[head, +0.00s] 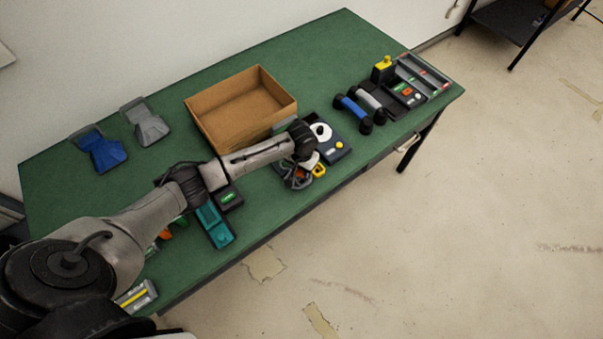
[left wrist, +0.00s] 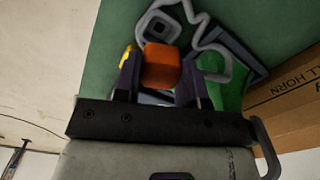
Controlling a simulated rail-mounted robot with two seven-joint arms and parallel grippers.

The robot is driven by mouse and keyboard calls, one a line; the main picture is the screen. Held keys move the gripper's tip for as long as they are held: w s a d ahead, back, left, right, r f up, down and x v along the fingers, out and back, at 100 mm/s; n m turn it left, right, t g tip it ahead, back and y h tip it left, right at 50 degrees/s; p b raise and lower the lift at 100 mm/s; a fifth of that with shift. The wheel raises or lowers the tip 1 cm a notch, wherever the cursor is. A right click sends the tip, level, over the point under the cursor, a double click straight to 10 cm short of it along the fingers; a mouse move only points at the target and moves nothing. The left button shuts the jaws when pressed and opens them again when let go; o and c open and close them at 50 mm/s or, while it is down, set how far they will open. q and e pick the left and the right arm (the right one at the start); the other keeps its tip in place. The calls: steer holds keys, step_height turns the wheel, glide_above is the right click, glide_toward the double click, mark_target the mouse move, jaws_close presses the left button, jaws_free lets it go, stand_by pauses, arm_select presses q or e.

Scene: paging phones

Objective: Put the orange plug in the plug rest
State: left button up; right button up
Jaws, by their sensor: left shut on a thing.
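My left gripper (head: 298,178) is over the front middle of the green table, beside the dark blue device. In the left wrist view the left gripper (left wrist: 160,75) is shut on the orange plug (left wrist: 161,66), a rounded orange block between its two dark fingers. In the head view only a small orange bit of the plug shows under the arm. A grey cord (left wrist: 198,42) loops beyond the fingers in the left wrist view. I cannot tell which thing is the plug rest; the arm hides part of this area. My right gripper is not in view.
An open cardboard box (head: 240,108) stands behind the arm. A dark blue device with a white disc (head: 321,132) is just right of the gripper. Handsets (head: 352,113) and a grey rack (head: 421,76) lie further right. Blue (head: 100,149) and grey (head: 147,124) holders stand at the left.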

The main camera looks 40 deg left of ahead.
mark_target(302, 174)
arm_select(q)
steer(key=shift+f+b, duration=0.3)
steer(key=shift+f, duration=1.65)
steer(key=shift+f, duration=0.25)
steer(key=o, duration=1)
